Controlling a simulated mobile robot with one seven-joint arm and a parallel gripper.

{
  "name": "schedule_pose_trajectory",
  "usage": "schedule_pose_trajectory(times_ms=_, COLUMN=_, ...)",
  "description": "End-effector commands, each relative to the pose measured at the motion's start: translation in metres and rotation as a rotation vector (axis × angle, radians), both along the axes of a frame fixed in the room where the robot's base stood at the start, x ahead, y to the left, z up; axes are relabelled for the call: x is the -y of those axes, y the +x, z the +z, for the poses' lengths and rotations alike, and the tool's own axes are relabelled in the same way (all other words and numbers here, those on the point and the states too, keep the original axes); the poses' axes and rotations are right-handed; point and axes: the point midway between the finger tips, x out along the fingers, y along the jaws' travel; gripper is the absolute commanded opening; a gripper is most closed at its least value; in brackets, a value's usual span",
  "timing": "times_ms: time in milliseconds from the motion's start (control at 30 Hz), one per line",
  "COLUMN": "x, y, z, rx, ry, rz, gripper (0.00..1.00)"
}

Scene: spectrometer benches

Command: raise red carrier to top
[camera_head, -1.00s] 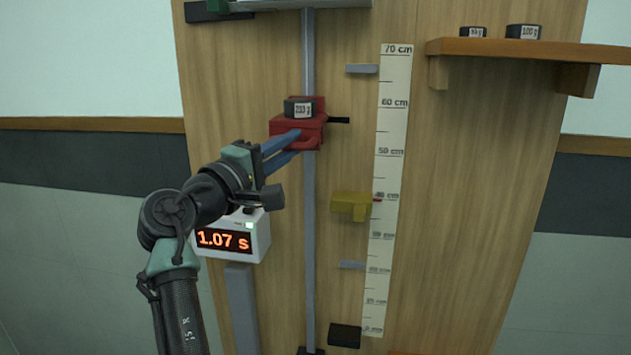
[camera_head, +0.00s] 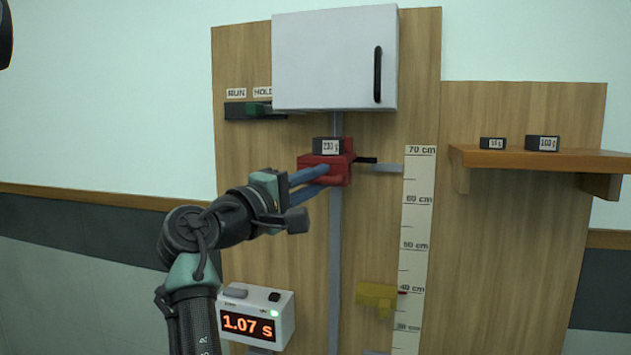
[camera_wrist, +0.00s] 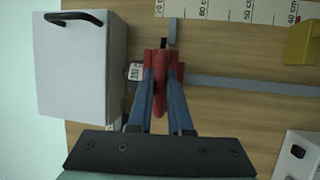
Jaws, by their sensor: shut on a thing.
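The red carrier (camera_head: 341,170) is on the vertical grey rail (camera_head: 335,255), just under the white box and beside the top of the scale. A dark 200 g-type weight (camera_head: 327,147) sits on top of it; its label is hard to read. My gripper (camera_head: 318,172) reaches in from the left with its blue fingers shut on the red carrier. In the wrist view the fingers hold a red part of the carrier (camera_wrist: 160,88) between them. The carrier's black pointer sticks out to the right, near a grey tab (camera_head: 388,168) at about the 70 cm end.
A white box (camera_head: 330,60) with a black handle is close above the carrier. A RUN/HOLD switch (camera_head: 248,110) is at upper left. A timer (camera_head: 257,315) reads 1.07 s. A yellow block (camera_head: 375,295) sits near 40 cm. A shelf (camera_head: 540,159) at right bears two weights.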

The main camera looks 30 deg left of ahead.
Motion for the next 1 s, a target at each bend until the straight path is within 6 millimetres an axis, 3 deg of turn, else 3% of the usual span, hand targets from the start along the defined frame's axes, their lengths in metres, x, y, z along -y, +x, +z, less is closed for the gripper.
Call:
schedule_pose_trajectory(times_ms=33, x=0.000, y=-0.002, z=0.011, rx=0.023, ry=0.004, rz=0.004, gripper=0.00)
schedule_pose_trajectory(times_ms=100, x=0.000, y=-0.002, z=0.011, rx=0.024, ry=0.004, rz=0.004, gripper=0.00)
schedule_pose_trajectory(times_ms=133, x=0.000, y=-0.002, z=0.012, rx=0.024, ry=0.005, rz=0.005, gripper=0.19)
schedule_pose_trajectory(times_ms=300, x=0.000, y=-0.002, z=0.010, rx=0.021, ry=0.004, rz=0.004, gripper=0.47)
schedule_pose_trajectory(times_ms=667, x=-0.001, y=-0.008, z=0.003, rx=0.015, ry=0.003, rz=0.005, gripper=0.47)
schedule_pose_trajectory(times_ms=767, x=-0.003, y=-0.022, z=-0.003, rx=0.015, ry=0.003, rz=0.006, gripper=0.47)
schedule_pose_trajectory(times_ms=1000, x=-0.010, y=-0.074, z=-0.012, rx=0.017, ry=0.005, rz=0.007, gripper=0.47)
